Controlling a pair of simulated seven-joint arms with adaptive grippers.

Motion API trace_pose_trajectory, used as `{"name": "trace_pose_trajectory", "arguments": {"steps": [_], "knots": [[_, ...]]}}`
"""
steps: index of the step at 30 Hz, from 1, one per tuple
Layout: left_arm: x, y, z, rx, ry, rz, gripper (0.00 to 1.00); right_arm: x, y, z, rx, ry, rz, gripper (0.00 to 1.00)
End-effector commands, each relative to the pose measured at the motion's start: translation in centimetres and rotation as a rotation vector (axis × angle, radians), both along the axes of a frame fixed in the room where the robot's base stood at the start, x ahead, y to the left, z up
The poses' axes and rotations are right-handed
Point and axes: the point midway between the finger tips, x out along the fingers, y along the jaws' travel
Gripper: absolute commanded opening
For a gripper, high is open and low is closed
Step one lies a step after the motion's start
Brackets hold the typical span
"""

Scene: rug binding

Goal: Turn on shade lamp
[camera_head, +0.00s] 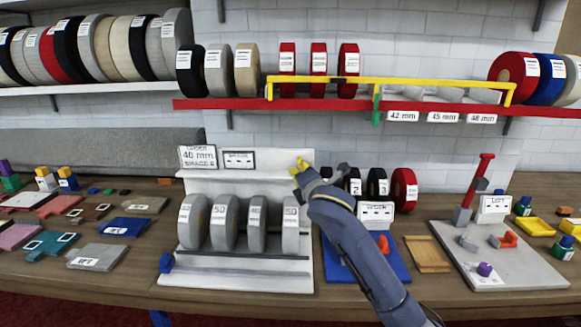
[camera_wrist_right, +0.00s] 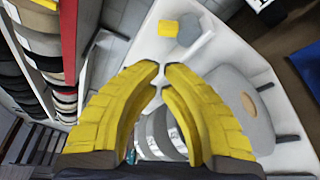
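The white shade stand (camera_head: 240,160) holds several grey rolls (camera_head: 225,222) in a row, below an order card (camera_head: 198,157) and a sample card (camera_head: 239,160). No lit lamp is clear to me. In the right wrist view a small yellow block (camera_wrist_right: 168,28) and a grey many-sided piece (camera_wrist_right: 188,33) are on a white surface, beyond my fingertips and apart from them. My right gripper (camera_head: 298,166) is at the stand's upper right edge. In the wrist view its yellow fingertips (camera_wrist_right: 161,72) are close together with a narrow empty gap. My left gripper is out of view.
A red shelf (camera_head: 225,104) with a yellow frame (camera_head: 440,82) runs above. Right of the stand are a blue mat (camera_head: 395,262), numbered rolls (camera_head: 377,183), a wooden tray (camera_head: 427,254) and a grey board (camera_head: 515,268) with a red lever. Fabric samples (camera_head: 100,257) lie at left.

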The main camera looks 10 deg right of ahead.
Motion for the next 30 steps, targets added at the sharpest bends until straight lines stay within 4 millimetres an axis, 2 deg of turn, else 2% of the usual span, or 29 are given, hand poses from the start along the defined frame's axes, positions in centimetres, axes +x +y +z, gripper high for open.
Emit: {"name": "trace_pose_trajectory", "arguments": {"steps": [8,21,30], "knots": [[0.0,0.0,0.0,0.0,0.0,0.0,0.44,0.7,0.1,-0.1,0.001,0.002,0.001,0.0],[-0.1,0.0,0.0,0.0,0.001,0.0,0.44,6.5,0.8,-1.0,0.002,0.002,0.001,0.0],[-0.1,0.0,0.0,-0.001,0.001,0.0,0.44,9.2,1.0,-1.4,0.001,0.003,0.001,0.0]]}}
